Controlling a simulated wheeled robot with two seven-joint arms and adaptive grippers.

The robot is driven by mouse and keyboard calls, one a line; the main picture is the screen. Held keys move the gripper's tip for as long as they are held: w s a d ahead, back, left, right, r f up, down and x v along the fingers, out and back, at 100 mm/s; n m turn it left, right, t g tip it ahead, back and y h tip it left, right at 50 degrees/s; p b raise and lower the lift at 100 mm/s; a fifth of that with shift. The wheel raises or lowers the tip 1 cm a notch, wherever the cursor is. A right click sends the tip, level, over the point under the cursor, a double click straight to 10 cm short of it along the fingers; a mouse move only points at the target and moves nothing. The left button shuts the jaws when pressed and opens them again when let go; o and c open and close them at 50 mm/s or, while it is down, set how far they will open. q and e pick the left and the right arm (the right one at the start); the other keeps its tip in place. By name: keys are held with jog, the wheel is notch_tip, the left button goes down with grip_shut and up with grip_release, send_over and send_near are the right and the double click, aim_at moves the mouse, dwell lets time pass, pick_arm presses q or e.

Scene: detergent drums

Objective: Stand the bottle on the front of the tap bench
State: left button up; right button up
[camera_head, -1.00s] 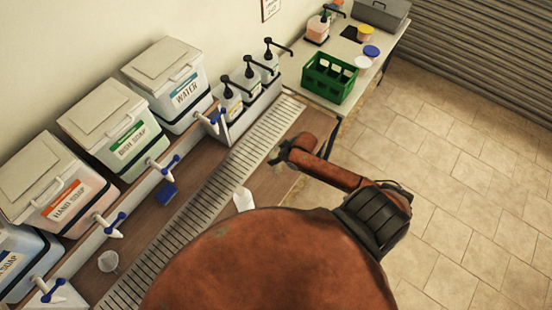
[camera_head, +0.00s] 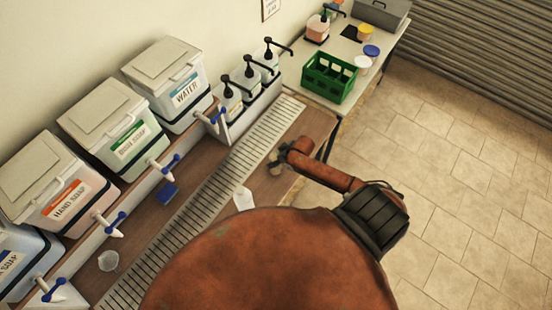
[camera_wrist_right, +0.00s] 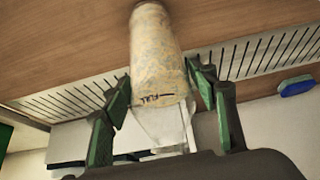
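The bottle (camera_wrist_right: 158,65) fills the middle of the right wrist view. It is cream-coloured up to a line marked FULL, and clear on the side nearer my palm. My right gripper (camera_wrist_right: 160,82) has a green-padded finger against each side of it, and appears shut on it. In the head view my right gripper (camera_head: 277,167) is over the front part of the tap bench (camera_head: 262,190), and the bottle is hard to make out there. Whether its base touches the bench cannot be told. My left gripper is not in view.
White drums with blue-handled taps (camera_head: 168,162) line the back of the bench. A slotted drain (camera_head: 190,220) runs along it. A blue sponge (camera_head: 167,192), a clear cup (camera_head: 108,260) and a small white item (camera_head: 243,199) lie nearby. A green crate (camera_head: 331,84) stands beyond.

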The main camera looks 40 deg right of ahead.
jog(key=shift+o, duration=0.9)
jog(key=shift+r, duration=0.1)
jog(key=v, duration=1.2)
jog(key=s+d+f+m+h, duration=0.1)
jog(key=s+d+f, duration=0.15)
jog(key=f, duration=0.35)
jog(key=s+d+f+m, duration=0.1)
jog(key=d+f, duration=0.2)
jog(key=f, duration=0.4)
jog(key=s+d+f+m+g+h, duration=0.1)
jog(key=s+f, duration=0.4)
jog(key=f, duration=0.2)
jog(key=s+f+g, duration=0.1)
jog(key=s+f, duration=0.4)
jog(key=f, duration=0.2)
jog(key=s+a+f+g, duration=0.1)
jog(key=s+a+f, duration=0.4)
jog(key=s, duration=0.3)
jog(key=s+a+f, duration=0.5)
jog(key=s+f, duration=0.1)
jog(key=s, duration=0.2)
jog(key=s+a+f+n+g, duration=0.1)
jog(key=s+a+f, duration=0.4)
jog(key=s, duration=0.3)
jog(key=shift+s+a+f+g, duration=0.2)
jog(key=shift+s+a+g, duration=0.05)
jog(key=shift+s+g, duration=0.1)
